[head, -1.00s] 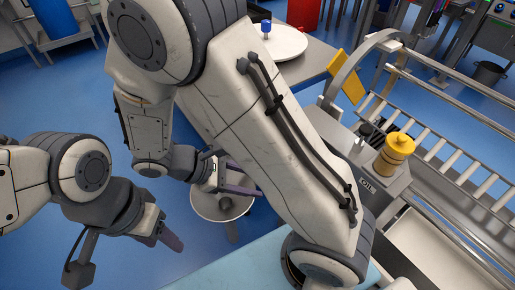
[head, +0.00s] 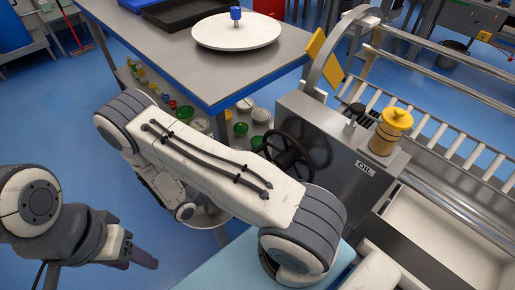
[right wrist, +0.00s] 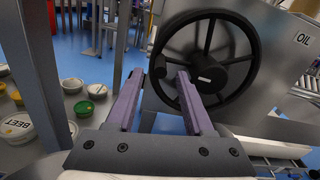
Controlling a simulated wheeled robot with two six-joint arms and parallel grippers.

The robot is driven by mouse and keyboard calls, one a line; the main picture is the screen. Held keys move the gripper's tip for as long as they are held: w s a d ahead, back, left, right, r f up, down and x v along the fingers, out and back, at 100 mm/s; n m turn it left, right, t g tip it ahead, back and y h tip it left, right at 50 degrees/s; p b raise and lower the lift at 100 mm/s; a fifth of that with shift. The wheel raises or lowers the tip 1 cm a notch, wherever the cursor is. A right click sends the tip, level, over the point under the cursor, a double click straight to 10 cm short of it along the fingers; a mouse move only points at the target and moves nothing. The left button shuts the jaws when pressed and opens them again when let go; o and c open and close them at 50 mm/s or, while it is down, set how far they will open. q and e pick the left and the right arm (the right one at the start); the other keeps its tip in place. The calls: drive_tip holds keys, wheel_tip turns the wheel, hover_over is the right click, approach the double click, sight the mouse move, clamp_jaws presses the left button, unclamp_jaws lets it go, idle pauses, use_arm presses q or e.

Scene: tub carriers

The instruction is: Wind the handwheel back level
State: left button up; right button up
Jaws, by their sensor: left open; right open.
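The black spoked handwheel (head: 288,154) is on the side of a grey metal housing, partly hidden by my right arm in the head view. In the right wrist view the handwheel (right wrist: 234,62) faces me, with a small pale mark at its hub and a dark knob (right wrist: 158,67) at the left of its rim. My right gripper (right wrist: 160,77) is open and empty, its fingertips close to the knob, one towards each side of it. I cannot tell whether they touch. My left gripper (head: 145,259) is open at the lower left of the head view, away from the wheel.
The grey housing (head: 330,150) is labelled OIL and carries a yellow container (head: 389,133). A roller conveyor (head: 450,135) runs at the right. A grey table (head: 205,60) with a white disc (head: 237,32) stands behind. Tubs (right wrist: 72,86) stand left of my right gripper.

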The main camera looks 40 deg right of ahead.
sight(258, 147)
drive_tip(key=d, duration=0.5)
drive_tip(key=shift+w+d, duration=0.1)
drive_tip(key=shift+w, duration=0.1)
clamp_jaws()
idle(1.2)
